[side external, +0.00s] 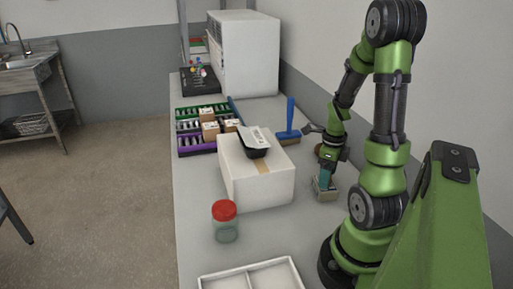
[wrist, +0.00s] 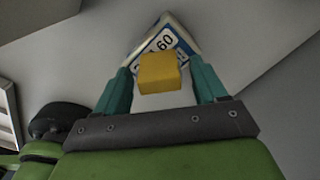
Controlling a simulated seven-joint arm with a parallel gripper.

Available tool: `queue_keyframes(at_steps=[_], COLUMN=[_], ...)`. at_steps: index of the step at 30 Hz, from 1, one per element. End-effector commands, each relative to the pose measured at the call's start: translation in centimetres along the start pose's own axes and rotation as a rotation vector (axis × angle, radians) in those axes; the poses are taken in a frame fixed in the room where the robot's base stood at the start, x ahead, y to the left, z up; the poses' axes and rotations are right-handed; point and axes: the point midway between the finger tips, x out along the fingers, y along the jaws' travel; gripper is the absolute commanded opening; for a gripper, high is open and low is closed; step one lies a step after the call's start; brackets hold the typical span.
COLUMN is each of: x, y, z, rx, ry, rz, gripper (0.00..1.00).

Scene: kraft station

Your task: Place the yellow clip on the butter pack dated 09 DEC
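A yellow clip (wrist: 158,72) shows in the wrist view between the teal fingers of my gripper (wrist: 159,66), with a small gap on each side. The fingers look open and not pressed on it. Behind it is a small open box (wrist: 178,32) with a white and blue label, partly hidden. In the side view my gripper (side external: 325,184) points down at this small grey box (side external: 325,193) on the bench beside my base. The clip is hidden there. Small brown and white packs (side external: 210,131) sit on the racks; I cannot read a date or tell which are butter.

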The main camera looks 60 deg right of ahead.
Motion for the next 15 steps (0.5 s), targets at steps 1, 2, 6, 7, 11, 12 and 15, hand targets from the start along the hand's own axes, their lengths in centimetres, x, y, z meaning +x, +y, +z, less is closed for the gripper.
queue_keyframes(at_steps=[1,2,6,7,11,12,15], x=[0.0,0.0,-0.2,-0.4,-2.2,-3.0,-5.2], y=[0.0,0.0,0.0,0.0,-0.1,-0.1,-0.1], z=[0.0,0.0,0.0,0.0,0.1,0.1,0.1], rx=[0.000,0.000,0.001,0.002,0.000,0.001,-0.001], ry=[0.000,0.000,-0.001,-0.001,-0.004,-0.005,-0.006], rz=[0.000,0.000,0.000,-0.001,-0.005,-0.006,-0.007], gripper=[0.71,0.71,0.71,0.71,0.71,0.71,0.71])
